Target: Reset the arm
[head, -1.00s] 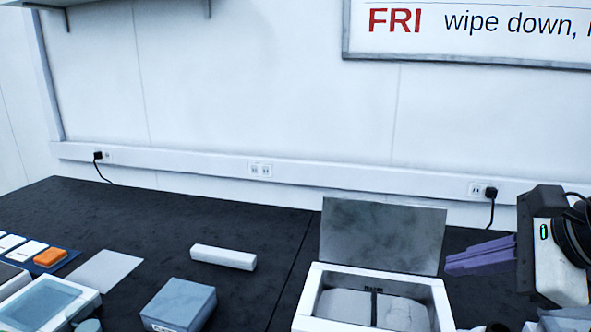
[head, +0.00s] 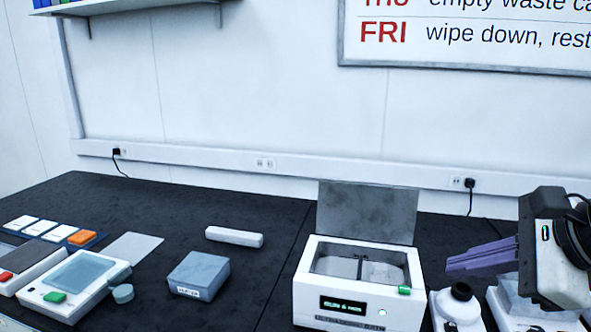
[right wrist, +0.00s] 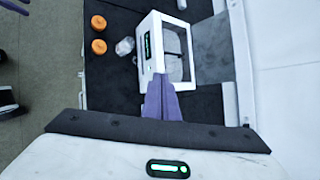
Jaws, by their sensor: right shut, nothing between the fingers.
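My right gripper (head: 452,264) is at the right of the head view. Its purple fingers are pressed together and point left, with nothing between them. It is raised above the bench, right of the white instrument (head: 350,314) with the open grey lid. The right wrist view shows the same closed fingers (right wrist: 162,103), overlapping the white instrument (right wrist: 153,68) in the picture.
White equipment (head: 459,307) stands below my right gripper. A grey-blue box (head: 200,275), a white bar (head: 234,237) and a device with a grey-blue top (head: 78,276) are further left. Orange-topped items (right wrist: 98,22) show in the right wrist view. The dark bench has clear patches between.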

